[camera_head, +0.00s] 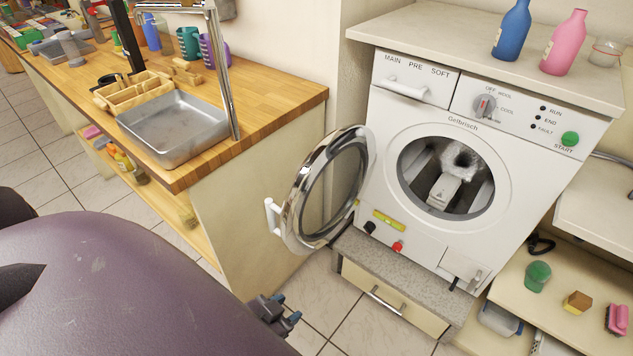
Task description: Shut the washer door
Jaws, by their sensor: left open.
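The white washer (446,165) stands at the right. Its round door (292,203), chrome-rimmed with a dark glass middle, is swung wide open to the left on its left-side hinge. A pale handle (271,217) sticks out at the door's outer left edge. The round drum opening (408,172) is uncovered, with a light grey shape and a whitish mesh-like patch inside. My left gripper (287,308), dark with blue fingertips, is low in front of the door, below the handle and apart from it. It is open and holds nothing visible. My right gripper is out of view.
A wooden counter (262,103) with a metal basin (178,125) stands left of the door. A drawer plinth (395,304) is under the washer. Bottles stand on the washer top (430,28). A low shelf (510,285) is at right. Tiled floor shows below the door.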

